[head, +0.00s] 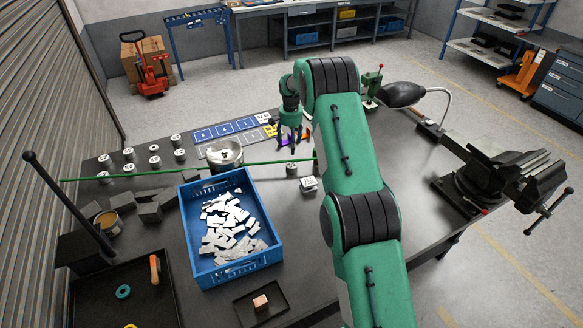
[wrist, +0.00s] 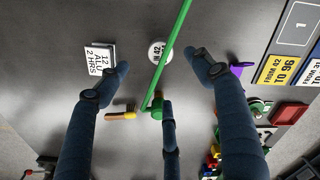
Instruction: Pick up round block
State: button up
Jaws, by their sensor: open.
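A round block (head: 292,169) with a white labelled top stands on the dark table, right of the blue crate. In the wrist view the round block (wrist: 155,54) lies beyond my fingertips, and a green rod crosses in front of part of it. A white square labelled block (head: 308,184) stands beside it; it also shows in the wrist view (wrist: 98,60). My gripper (head: 291,147) is open and empty, fingers spread, above the table near the round block. Its three dark fingers (wrist: 158,72) frame the area just short of the block.
The thin green rod (head: 130,175) runs across the table. A blue crate (head: 222,275) holds many pale scraps. Several other white-topped round blocks (head: 154,161) stand at the back left. Tools lie under my fingers in the wrist view.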

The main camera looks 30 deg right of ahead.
aim_at(292, 165)
jog(key=shift+w+d+f, duration=0.15)
jog(key=shift+d+f, duration=0.05)
jog(key=shift+f, duration=0.35)
jog(key=shift+f, duration=0.15)
jog(key=shift+f, duration=4.2)
jog(key=shift+f+b, duration=0.3)
jog(key=shift+f, duration=2.3)
jog(key=c, duration=1.4)
